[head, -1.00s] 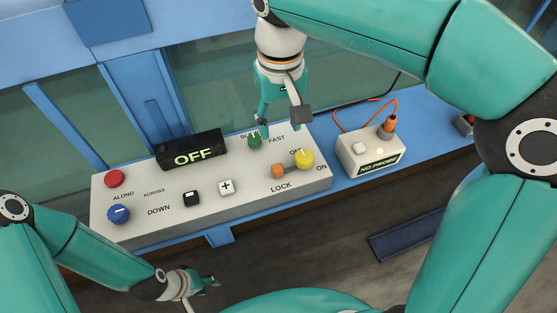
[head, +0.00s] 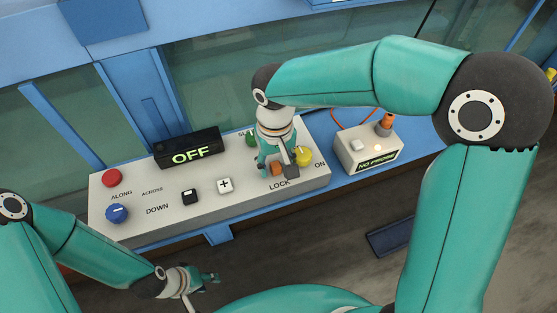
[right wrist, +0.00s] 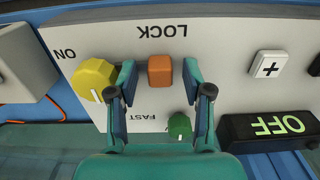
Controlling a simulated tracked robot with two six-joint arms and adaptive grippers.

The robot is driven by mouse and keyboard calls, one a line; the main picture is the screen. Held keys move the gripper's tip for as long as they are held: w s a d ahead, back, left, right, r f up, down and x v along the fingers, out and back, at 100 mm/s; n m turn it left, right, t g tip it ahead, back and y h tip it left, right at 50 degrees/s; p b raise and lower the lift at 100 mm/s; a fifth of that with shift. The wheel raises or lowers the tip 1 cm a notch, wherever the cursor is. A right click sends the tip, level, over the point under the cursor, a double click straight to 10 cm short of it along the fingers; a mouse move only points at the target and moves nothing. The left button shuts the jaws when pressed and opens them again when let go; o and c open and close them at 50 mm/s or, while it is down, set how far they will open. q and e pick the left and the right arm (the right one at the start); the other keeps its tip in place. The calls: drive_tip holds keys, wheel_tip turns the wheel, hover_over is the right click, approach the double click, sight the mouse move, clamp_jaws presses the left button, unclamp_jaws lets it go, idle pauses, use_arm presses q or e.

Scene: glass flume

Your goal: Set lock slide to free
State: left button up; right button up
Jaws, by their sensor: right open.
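The lock slide is a small orange block (right wrist: 160,70) beside the LOCK label on the sloped grey control panel (head: 240,205). In the head view the orange block (head: 277,169) is partly covered by my right gripper (head: 277,172). In the right wrist view my right gripper (right wrist: 160,85) is open, with one finger on each side of the orange block and small gaps visible. Whether it touches the block cannot be told. My left gripper (head: 210,280) is at the lower left, away from the panel; its jaw state is unclear.
A yellow knob (right wrist: 93,80) sits close to one right finger. A green knob (right wrist: 179,127) is near the other. The panel also has a red button (head: 112,178), a blue knob (head: 117,213), and an OFF display (head: 190,153). A NO PROBE box (head: 362,153) stands to the right.

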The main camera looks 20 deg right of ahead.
drive_tip(key=shift+c, duration=0.2)
clamp_jaws()
drive_tip(key=shift+a+b, duration=0.3)
drive_tip(key=shift+a, duration=0.95)
drive_tip(key=shift+o, duration=0.2)
unclamp_jaws()
wheel_tip(320, 180, up, 12)
